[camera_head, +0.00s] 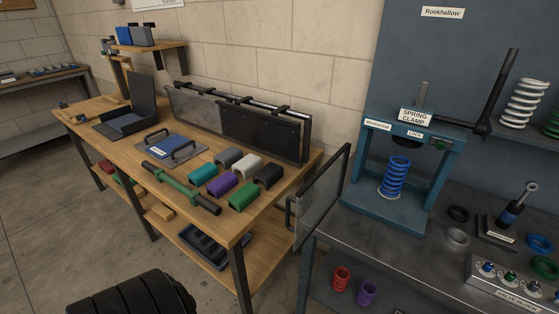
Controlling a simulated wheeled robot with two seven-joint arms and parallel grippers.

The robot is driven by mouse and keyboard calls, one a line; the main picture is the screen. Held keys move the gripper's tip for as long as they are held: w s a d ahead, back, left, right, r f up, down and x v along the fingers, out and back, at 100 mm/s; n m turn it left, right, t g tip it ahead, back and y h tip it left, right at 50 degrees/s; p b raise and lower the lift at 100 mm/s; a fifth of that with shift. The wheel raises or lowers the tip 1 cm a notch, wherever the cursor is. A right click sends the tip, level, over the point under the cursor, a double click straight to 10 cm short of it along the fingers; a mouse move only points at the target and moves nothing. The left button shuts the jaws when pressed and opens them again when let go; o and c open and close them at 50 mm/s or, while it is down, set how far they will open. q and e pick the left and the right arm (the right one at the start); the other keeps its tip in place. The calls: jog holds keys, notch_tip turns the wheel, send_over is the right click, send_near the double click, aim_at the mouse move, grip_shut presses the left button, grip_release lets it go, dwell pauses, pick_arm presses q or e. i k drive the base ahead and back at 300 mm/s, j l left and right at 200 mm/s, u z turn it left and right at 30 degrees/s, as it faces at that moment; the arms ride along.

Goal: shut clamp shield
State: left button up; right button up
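The spring clamp (439,149) is a blue press frame on the grey bench at the right, with a label on top and a long black lever at its right. A blue coil spring (395,178) stands upright inside it. The clamp shield (320,199) is a clear panel in a dark frame. It stands swung open at the left of the clamp, angled out past the bench's left edge, so the front of the clamp is uncovered. A dark handle (290,213) shows at its left edge. Neither of my grippers is in view.
A wooden bench (110,143) at the left holds coloured half-sleeves, a green and black rod (180,187) and dark panels. On the grey bench (385,237), rings and a valve block (515,286) lie right of the clamp. A black ribbed object (130,297) fills the lower left.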

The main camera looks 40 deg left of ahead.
aim_at(346, 148)
jog(key=j+z, duration=0.1)
jog(key=j, duration=0.75)
jog(key=k+j+z, duration=0.1)
jog(key=j, duration=0.7)
jog(key=k+j+z, duration=0.4)
jog(key=k+z, duration=0.15)
jog(key=k, duration=0.1)
